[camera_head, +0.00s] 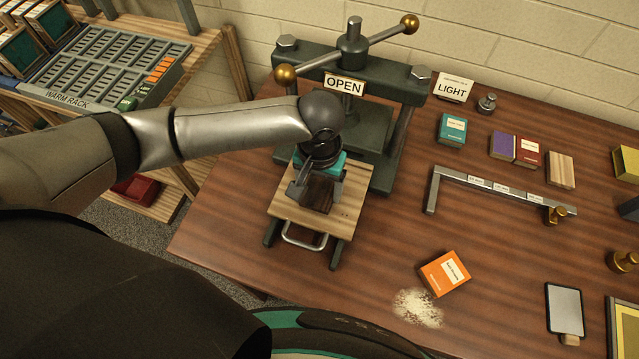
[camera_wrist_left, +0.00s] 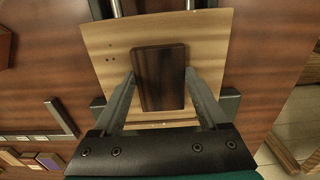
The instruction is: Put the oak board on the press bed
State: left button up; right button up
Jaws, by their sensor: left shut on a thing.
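My left gripper (camera_head: 316,190) is shut on a dark brown wooden board (camera_head: 318,193). In the left wrist view the gripper (camera_wrist_left: 160,78) has a finger at each long side of the board (camera_wrist_left: 158,62). The dark board is over the pale wooden press bed (camera_head: 345,205), which also shows in the left wrist view (camera_wrist_left: 105,45); I cannot tell if it touches the bed. The bed extends in front of the press, with a metal handle toward me. A pale, striped wooden board (camera_head: 561,170) lies on the table at the right. No label says which board is oak. My right gripper is not in view.
The dark green press (camera_head: 400,75) stands behind the bed, with an OPEN sign (camera_head: 344,84). To the right are a metal bracket (camera_head: 480,185), a teal box (camera_head: 452,129), and purple and red boxes. An orange box (camera_head: 445,273) lies by spilled pale grains (camera_head: 418,308).

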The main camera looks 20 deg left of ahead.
aim_at(320, 192)
pick_arm(q)
jog(key=o, duration=1.3)
jog(key=shift+c, duration=0.2)
jog(key=shift+r, duration=0.1)
notch_tip(320, 192, up, 12)
jog(key=p, duration=0.2)
